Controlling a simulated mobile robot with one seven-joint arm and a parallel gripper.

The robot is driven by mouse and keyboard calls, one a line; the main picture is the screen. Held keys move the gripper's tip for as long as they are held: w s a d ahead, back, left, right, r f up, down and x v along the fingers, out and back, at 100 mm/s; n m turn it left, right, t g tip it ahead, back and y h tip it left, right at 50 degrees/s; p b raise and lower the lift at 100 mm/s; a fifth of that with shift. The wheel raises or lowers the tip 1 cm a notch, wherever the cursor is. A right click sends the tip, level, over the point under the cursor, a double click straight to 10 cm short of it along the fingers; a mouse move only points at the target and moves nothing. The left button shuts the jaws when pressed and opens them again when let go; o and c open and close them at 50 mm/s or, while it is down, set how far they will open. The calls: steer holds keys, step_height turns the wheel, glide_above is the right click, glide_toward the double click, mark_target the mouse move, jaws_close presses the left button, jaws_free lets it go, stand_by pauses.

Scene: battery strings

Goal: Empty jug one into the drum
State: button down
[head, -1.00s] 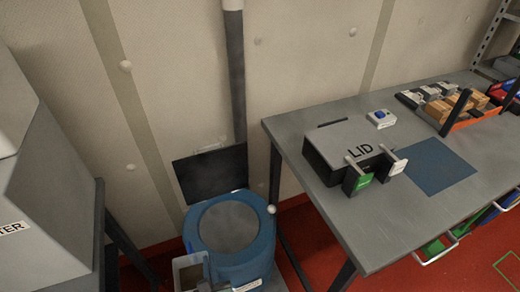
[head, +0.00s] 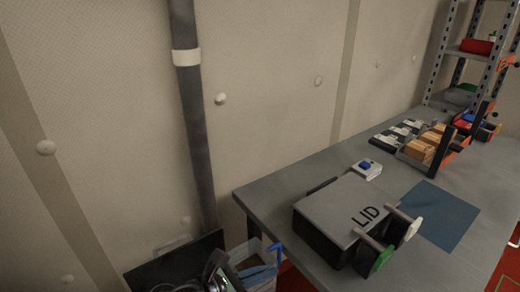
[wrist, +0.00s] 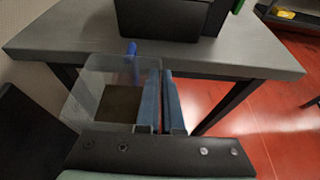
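A clear, box-shaped jug (head: 240,256) with brownish contents is at the bottom of the head view, left of the table. In the wrist view the jug (wrist: 88,85) is just left of my fingers, with a dark brown patch inside and a blue upright piece at its far side. My gripper (wrist: 162,100) has its two blue fingers close together at the jug's right side; they appear shut on the jug, though the grip itself is partly hidden. No label reading one shows. The blue drum is out of the head view; a black panel (head: 170,268) shows at the bottom.
A grey table (head: 262,205) stands to the right, bearing a box marked LID (head: 335,210), a blue mat (head: 440,215) and several small blocks. A dark vertical pipe (head: 192,120) runs along the wall. The table's edge (wrist: 220,65) lies just beyond the jug.

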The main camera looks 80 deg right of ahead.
steer(key=w+a+f+g+h+b, duration=0.1)
steer(key=b, duration=0.4)
steer(key=w+a+f+g+h+b, duration=0.1)
steer(key=a+b, duration=0.1)
steer(key=b, duration=0.3)
steer(key=shift+w+a+f+h, duration=0.1)
steer(key=shift+w+f+h, duration=0.2)
steer(key=shift+w+h, duration=0.1)
steer(key=shift+r, duration=0.3)
steer(key=shift+w+a+g+h, duration=0.2)
steer(key=shift+a+g+h, duration=0.1)
steer(key=shift+g+h, duration=0.25)
stand_by(0.8)
